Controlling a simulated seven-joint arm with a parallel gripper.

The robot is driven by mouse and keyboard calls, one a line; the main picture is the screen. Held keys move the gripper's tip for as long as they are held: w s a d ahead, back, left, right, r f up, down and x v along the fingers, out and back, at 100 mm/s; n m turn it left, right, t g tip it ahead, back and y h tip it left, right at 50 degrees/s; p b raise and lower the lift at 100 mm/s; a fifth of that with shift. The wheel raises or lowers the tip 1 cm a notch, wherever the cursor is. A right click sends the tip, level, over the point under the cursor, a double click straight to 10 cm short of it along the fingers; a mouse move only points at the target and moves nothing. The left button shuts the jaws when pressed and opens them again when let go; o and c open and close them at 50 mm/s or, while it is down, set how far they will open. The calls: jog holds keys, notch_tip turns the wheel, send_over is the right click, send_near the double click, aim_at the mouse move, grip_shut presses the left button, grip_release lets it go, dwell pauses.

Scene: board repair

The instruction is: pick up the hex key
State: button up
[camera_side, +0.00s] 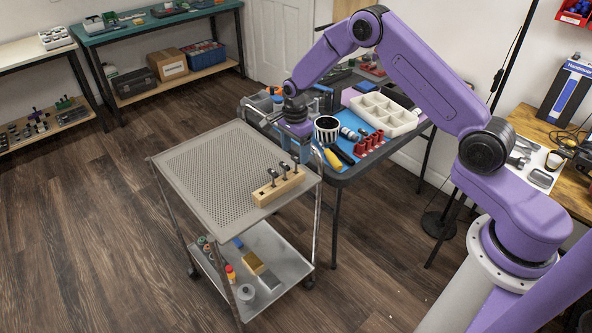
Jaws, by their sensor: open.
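A wooden block (280,187) stands on the perforated top of a grey cart (205,165), near its right edge. Several dark-topped tools stand upright in the block, among them one at the left (272,175), one in the middle (283,169) and one at the right (295,164). They are too small for me to tell which is the hex key. My gripper (290,138) hangs above the cart's far right corner and the edge of the dark table, behind the block and apart from it. It is open; its fingertips are small and hard to make out.
The dark table (350,178) behind the cart holds a black-and-white cup (327,129), a cream divided tray (383,114), a yellow-handled tool (332,159) and red parts (368,143). Most of the cart's top is clear. Its lower shelf (275,245) holds small items.

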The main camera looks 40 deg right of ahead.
aim_at(296, 158)
notch_tip(296, 158, down, 4)
jog(key=shift+s+f, duration=0.1)
jog(key=c, duration=1.1)
jog(key=shift+c, duration=0.2)
jog(key=shift+r, duration=0.25)
